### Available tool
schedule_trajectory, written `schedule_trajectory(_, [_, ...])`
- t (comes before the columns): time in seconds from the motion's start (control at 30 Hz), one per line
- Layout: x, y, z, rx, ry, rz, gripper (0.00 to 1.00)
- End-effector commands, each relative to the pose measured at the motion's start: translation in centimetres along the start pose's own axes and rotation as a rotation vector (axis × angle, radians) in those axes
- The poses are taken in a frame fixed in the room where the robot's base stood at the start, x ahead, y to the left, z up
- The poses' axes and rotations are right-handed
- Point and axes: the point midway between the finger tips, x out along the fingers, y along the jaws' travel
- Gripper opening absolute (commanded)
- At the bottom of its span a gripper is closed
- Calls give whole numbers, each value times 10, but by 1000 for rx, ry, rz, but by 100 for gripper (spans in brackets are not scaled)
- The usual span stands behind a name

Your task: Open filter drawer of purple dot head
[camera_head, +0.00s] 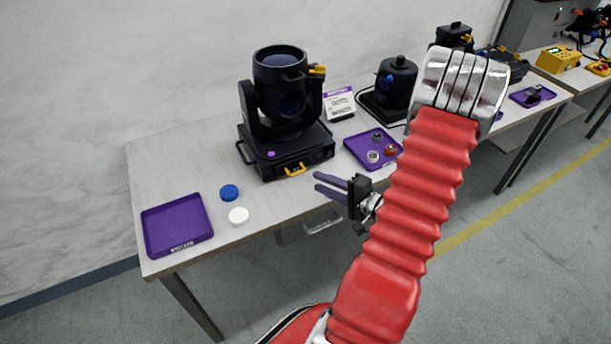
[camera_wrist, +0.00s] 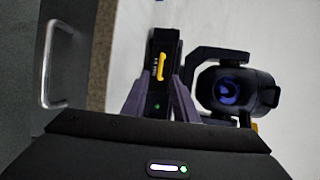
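The moving head (camera_head: 280,95) with a purple dot (camera_head: 271,154) on its black base stands upright on the table. A yellow handle (camera_head: 295,169) sits low on the base's front; the drawer there looks closed. In the wrist view the head (camera_wrist: 232,88) is turned sideways, with the yellow handle (camera_wrist: 161,68) beyond my fingers. My gripper (camera_head: 328,184) is open and empty, to the right of the handle and in front of the table edge side, apart from it. Its two purple fingers (camera_wrist: 158,95) stand apart in the wrist view. The purple dot is not clear there.
An empty purple tray (camera_head: 178,226) lies at the table's left, beside a blue cap (camera_head: 229,192) and a white cap (camera_head: 238,216). Another purple tray (camera_head: 361,155) holds small round parts. A white sign (camera_head: 339,104) and a second black device (camera_head: 391,84) stand behind. A metal bar handle (camera_wrist: 58,65) shows below the table.

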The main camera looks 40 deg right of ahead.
Motion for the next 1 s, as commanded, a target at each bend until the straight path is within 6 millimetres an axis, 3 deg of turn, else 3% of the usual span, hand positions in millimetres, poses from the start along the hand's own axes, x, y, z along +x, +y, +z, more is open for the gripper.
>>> schedule_trajectory(0.5, [63, 0, 0, 0, -2, 1, 26])
schedule_trajectory(1.0, [72, 0, 0, 1, 1, 0, 24])
